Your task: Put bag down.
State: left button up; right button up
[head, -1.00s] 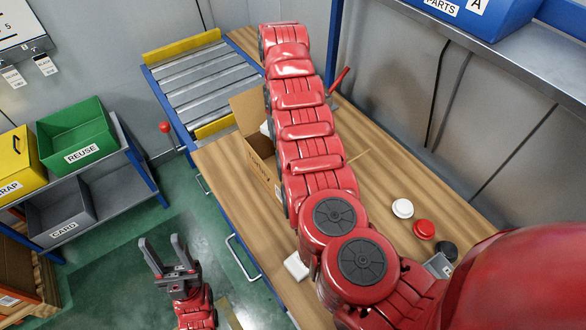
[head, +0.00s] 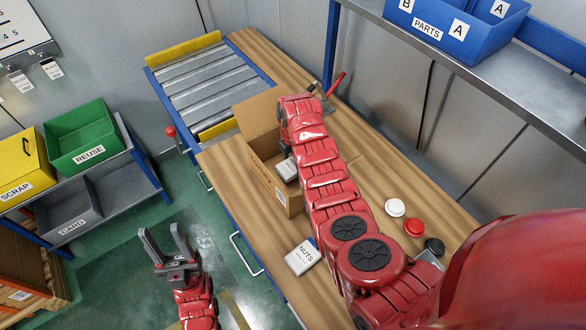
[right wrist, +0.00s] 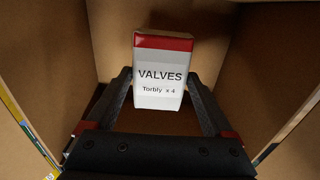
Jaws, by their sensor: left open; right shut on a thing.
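A white bag with a red top band, labelled VALVES (right wrist: 160,88), is between the fingers of my right gripper (right wrist: 160,76), which is shut on it. Brown cardboard walls surround them in the right wrist view. My left gripper (head: 162,231) is open and empty above the floor, left of the bench.
A white NUTS packet (head: 302,257) lies on the bench in front of the box. White (head: 395,207), red (head: 414,227) and black (head: 434,246) round pieces lie to the right. A roller conveyor (head: 213,82) adjoins the bench. A red-handled tool (head: 336,84) is behind the box.

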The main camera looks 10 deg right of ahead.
aim_at(293, 164)
jog(key=shift+w+f, duration=0.1)
jog(key=shift+f, duration=1.1)
jog(key=shift+f+b, duration=0.3)
jog(key=shift+f, duration=1.05)
jog(key=shift+f+b, duration=0.1)
jog(key=shift+b, duration=0.25)
jog(key=shift+f, duration=0.15)
jog(key=o, duration=1.2)
jog(key=shift+r, duration=0.2)
